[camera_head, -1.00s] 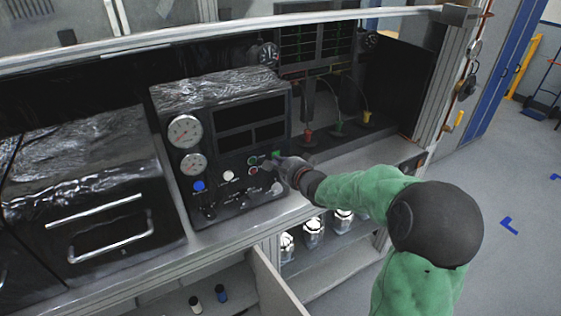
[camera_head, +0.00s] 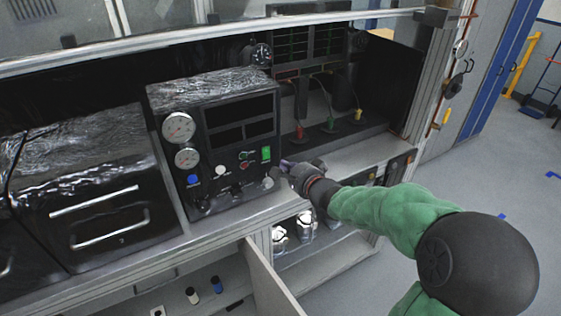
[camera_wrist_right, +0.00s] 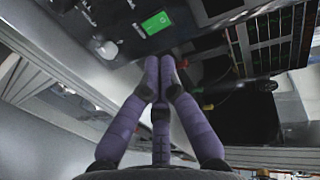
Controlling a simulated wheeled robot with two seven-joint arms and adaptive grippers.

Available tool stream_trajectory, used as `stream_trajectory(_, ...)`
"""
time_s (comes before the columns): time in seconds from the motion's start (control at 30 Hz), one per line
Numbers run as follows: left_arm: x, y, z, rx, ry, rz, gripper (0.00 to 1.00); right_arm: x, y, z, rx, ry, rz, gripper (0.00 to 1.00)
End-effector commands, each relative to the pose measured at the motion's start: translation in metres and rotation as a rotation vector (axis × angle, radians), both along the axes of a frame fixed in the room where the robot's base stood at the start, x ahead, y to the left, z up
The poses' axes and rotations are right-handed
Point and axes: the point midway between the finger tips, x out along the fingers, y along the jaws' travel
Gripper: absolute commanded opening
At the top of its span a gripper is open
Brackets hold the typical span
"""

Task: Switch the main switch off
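A control box (camera_head: 222,130) stands on the bench. The main switch appears to be the bright green rectangular switch (camera_head: 266,153) at the right of its front panel. It also shows in the right wrist view (camera_wrist_right: 157,23), just beyond the fingertips. My right gripper (camera_head: 284,167) is beside the panel, slightly below and to the right of the switch, apart from it. In the wrist view its purple fingers (camera_wrist_right: 159,66) come together at the tips with nothing between them. The switch face is uncovered; I cannot tell its position. My left gripper is not in view.
The panel also carries two gauges (camera_head: 179,128), a blue knob (camera_head: 193,180), a white knob (camera_head: 221,172) and small buttons. A bay with red, green and yellow fittings (camera_head: 330,124) lies to the right. A dark drawer unit (camera_head: 90,190) stands left.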

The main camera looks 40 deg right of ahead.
Motion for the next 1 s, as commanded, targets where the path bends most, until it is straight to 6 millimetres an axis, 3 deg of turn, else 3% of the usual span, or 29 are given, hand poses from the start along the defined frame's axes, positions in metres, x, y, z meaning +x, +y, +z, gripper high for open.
stream_trajectory(0.27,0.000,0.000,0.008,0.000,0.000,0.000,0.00,-0.020,0.005,0.009,-0.001,0.001,0.000,0.00)
stream_trajectory(0.87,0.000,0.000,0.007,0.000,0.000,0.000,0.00,-0.020,0.006,0.009,0.001,0.001,0.001,0.00)
stream_trajectory(1.0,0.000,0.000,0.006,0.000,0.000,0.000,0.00,-0.015,0.009,-0.003,-0.001,0.019,0.014,0.00)
